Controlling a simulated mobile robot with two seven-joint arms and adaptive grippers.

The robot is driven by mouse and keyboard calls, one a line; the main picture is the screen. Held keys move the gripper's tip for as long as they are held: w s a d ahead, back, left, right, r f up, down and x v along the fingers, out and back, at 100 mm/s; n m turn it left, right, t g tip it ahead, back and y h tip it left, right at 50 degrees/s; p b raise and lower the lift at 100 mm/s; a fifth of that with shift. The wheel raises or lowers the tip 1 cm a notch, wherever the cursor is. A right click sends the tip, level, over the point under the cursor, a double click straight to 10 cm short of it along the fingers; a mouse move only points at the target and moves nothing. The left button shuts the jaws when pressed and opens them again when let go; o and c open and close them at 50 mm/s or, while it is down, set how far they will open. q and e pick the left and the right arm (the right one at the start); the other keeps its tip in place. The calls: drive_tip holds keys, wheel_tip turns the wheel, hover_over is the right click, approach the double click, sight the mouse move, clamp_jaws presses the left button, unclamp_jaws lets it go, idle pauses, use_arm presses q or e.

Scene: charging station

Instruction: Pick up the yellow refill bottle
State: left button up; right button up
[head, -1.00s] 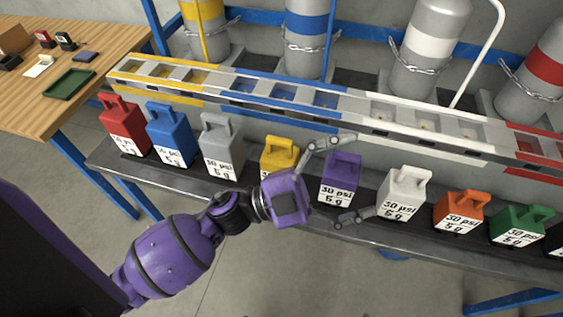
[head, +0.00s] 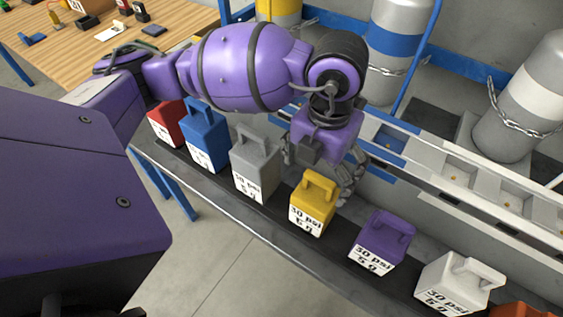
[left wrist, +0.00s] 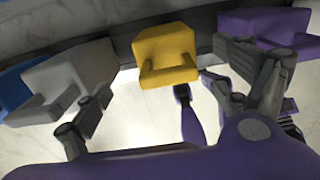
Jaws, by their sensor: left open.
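The yellow refill bottle (head: 313,207) stands upright on the dark shelf, with its handle on top and a "30 psi 5 g" label on its front. It also shows in the left wrist view (left wrist: 167,55), between the spread fingers. My left gripper (head: 320,168) is open and empty, pointing down just behind and above the yellow bottle. One finger is toward the grey bottle (head: 255,172), the other behind the yellow bottle's right side. I cannot tell whether a finger touches it. My right gripper is not in view.
The purple bottle (head: 382,243) and white bottle (head: 452,285) stand to the right, the blue bottle (head: 205,138) and red bottle (head: 166,125) to the left. A slotted rail (head: 440,165) runs behind, with chained cylinders (head: 525,105) beyond. Open floor lies in front.

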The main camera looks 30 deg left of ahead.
sight(318, 192)
use_arm(q)
drive_tip(key=f, duration=0.4)
drive_tip(key=d+f, duration=0.1)
drive_tip(key=f, duration=0.1)
drive_tip(key=shift+s+f, duration=0.1)
drive_tip(key=shift+c, duration=0.5)
drive_tip(key=c, duration=2)
drive_tip(key=shift+c, duration=0.4)
drive_tip(key=shift+r, duration=0.2)
